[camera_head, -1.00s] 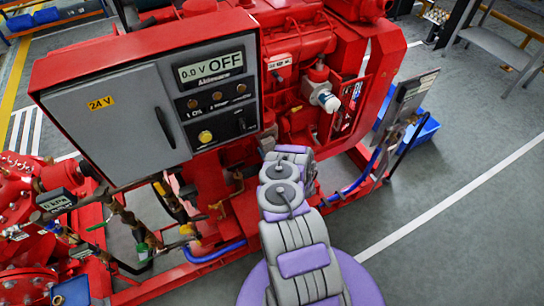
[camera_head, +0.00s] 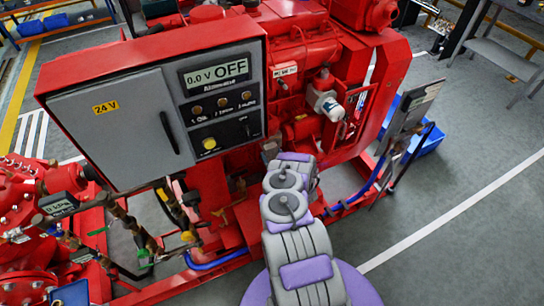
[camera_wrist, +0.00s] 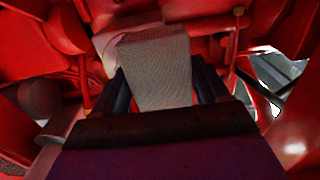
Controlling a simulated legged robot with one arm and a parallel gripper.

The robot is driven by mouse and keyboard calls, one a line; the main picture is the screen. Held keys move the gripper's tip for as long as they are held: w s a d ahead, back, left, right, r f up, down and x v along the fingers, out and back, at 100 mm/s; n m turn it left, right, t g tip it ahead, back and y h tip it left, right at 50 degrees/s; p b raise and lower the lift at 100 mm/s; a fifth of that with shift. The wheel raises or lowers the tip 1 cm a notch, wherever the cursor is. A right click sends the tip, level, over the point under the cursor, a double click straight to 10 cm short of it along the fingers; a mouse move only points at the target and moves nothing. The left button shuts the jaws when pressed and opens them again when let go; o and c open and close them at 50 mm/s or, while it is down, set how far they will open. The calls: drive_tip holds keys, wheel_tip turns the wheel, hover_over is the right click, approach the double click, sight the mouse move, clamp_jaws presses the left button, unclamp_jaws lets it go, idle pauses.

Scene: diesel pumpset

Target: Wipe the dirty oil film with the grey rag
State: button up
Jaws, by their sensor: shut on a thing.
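The grey rag (camera_wrist: 158,62) is a woven, light grey block-like piece in the middle of the wrist view. My gripper (camera_wrist: 160,88) is shut on it, with one dark finger at each side. The rag's far end is close to red machine parts; I cannot tell whether it touches them. In the head view my arm reaches into the red pumpset below and right of the control panel, and the gripper and rag are hidden behind my arm. I cannot make out the oil film in either view.
The grey control panel (camera_head: 125,130) in a red housing stands left of my arm. A white-capped filter (camera_head: 330,106) and a tilted plate on a stand (camera_head: 408,115) are to the right. Pipes and valves crowd the lower left. Grey floor (camera_head: 460,240) is clear at right.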

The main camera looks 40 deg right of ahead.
sight(280, 143)
drive_tip(key=shift+b+x, duration=0.4)
drive_tip(key=shift+x, duration=0.4)
drive_tip(key=shift+s+d+p, duration=0.2)
drive_tip(key=shift+d, duration=0.35)
drive_tip(key=shift+s+d+p, duration=0.15)
drive_tip(key=shift+s+d, duration=0.05)
drive_tip(key=shift+d, duration=0.3)
drive_tip(key=shift+s+d, duration=0.2)
drive_tip(key=shift+d, duration=0.95)
drive_tip(key=shift+s+d, duration=0.2)
drive_tip(key=shift+d, duration=0.95)
drive_tip(key=shift+s+p, duration=0.1)
drive_tip(key=shift+p, duration=0.2)
drive_tip(key=shift+a, duration=0.1)
drive_tip(key=shift+w+a+r+p, duration=0.1)
drive_tip(key=shift+w+a+p, duration=0.25)
drive_tip(key=shift+a, duration=0.8)
drive_tip(key=shift+w+a+f+p, duration=0.1)
drive_tip(key=shift+w+a+p, duration=0.2)
drive_tip(key=shift+a, duration=0.8)
drive_tip(key=shift+w+a+r+p, duration=0.1)
drive_tip(key=shift+w+a+p, duration=0.2)
drive_tip(key=shift+a, duration=0.85)
